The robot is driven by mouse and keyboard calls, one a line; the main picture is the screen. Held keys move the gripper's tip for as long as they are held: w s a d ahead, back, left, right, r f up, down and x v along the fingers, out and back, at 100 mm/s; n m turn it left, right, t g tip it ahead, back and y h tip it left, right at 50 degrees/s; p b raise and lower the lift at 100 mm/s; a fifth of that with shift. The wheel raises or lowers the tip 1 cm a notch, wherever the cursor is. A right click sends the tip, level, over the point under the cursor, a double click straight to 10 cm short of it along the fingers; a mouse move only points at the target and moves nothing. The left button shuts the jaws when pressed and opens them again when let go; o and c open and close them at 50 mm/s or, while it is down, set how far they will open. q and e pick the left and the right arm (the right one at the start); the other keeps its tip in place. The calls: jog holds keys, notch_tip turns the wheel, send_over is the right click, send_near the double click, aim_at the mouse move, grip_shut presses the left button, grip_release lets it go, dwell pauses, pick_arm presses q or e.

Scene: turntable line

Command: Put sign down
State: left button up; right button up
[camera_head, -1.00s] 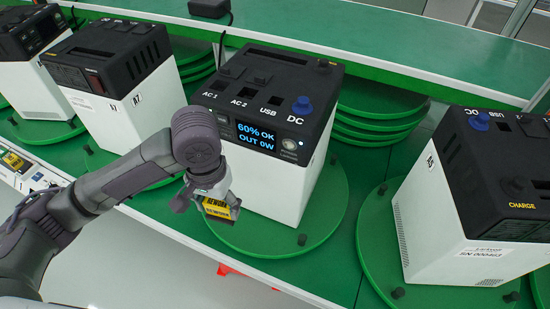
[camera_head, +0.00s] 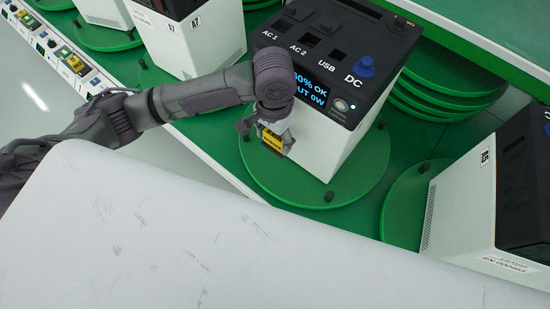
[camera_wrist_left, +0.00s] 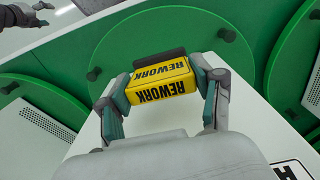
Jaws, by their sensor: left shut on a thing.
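My left gripper (camera_head: 264,136) is shut on a small yellow sign (camera_head: 272,140) with black trim. In the left wrist view the sign (camera_wrist_left: 160,86) reads REWORK on two faces and sits between both fingertips of the left gripper (camera_wrist_left: 163,84). It is held above the green turntable disc (camera_head: 345,192), in front of the white power unit (camera_head: 312,150) whose screen the arm partly covers. A grey gripper, seemingly my right one (camera_wrist_left: 30,14), shows at the top left of the left wrist view; its jaws are unclear.
A large pale scuffed surface (camera_head: 200,235) fills the lower head view; I cannot tell what it is. Another unit (camera_head: 470,195) stands on a disc at right, more units at upper left. Stacked green discs (camera_head: 440,95) lie behind. Dark pegs stick up from the discs.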

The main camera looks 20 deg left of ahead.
aim_at(274, 149)
pick_arm(q)
notch_tip(274, 149, down, 8)
jog(key=shift+r+p, duration=0.15)
jog(key=shift+p, duration=0.2)
jog(key=shift+f, duration=2.5)
pick_arm(e)
jog(key=shift+d+r, duration=0.5)
jog(key=shift+r, duration=0.15)
pick_arm(q)
jog(key=shift+f, duration=0.15)
jog(key=o, duration=1.2)
jog(key=shift+o, duration=0.5)
pick_arm(e)
jog(key=shift+a, duration=0.15)
jog(key=shift+a, duration=0.1)
